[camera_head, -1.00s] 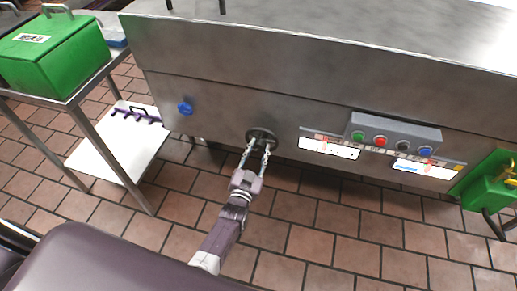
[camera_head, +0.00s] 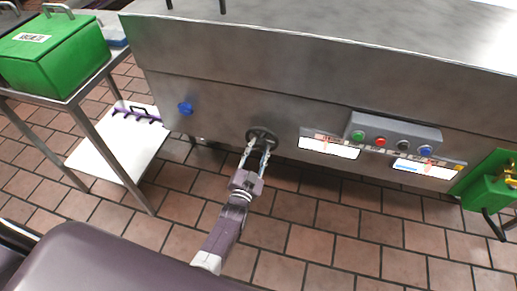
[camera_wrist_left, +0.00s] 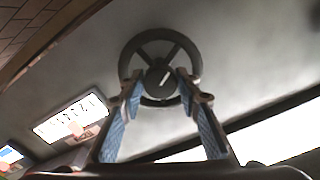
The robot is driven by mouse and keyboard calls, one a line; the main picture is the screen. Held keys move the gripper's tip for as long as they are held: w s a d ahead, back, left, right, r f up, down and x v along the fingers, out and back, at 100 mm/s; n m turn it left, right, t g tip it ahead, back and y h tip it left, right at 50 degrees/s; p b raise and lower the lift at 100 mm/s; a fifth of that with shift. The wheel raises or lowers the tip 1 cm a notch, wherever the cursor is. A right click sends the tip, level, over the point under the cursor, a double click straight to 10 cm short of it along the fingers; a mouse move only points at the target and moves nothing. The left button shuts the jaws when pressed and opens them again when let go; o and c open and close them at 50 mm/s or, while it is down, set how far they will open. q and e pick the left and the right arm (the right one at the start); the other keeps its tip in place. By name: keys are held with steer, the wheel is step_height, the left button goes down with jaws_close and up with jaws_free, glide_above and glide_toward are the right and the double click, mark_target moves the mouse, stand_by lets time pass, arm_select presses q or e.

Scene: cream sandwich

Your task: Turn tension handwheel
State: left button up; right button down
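The dark tension handwheel (camera_head: 262,133) is on the front panel of the steel machine (camera_head: 225,105). In the left wrist view the round handwheel (camera_wrist_left: 160,35) faces me, with spokes and a hub with a white mark. My left gripper (camera_head: 257,146) is right in front of it. In the left wrist view its two blue-padded fingers (camera_wrist_left: 159,80) stand apart, one on each side of the hub, overlapping the wheel's lower part. I cannot tell whether the fingertips touch the wheel. My right gripper is out of view.
A blue knob (camera_head: 185,108) is left of the handwheel. A control box (camera_head: 395,132) with coloured buttons and white label panels are to its right. A steel table with a green box (camera_head: 55,58) stands at left. A green device (camera_head: 490,185) is at far right.

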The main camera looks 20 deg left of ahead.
arm_select(q)
steer(key=o, duration=0.3)
steer(key=shift+o, duration=0.2)
steer(key=s, duration=1.2)
steer(key=shift+d, duration=0.25)
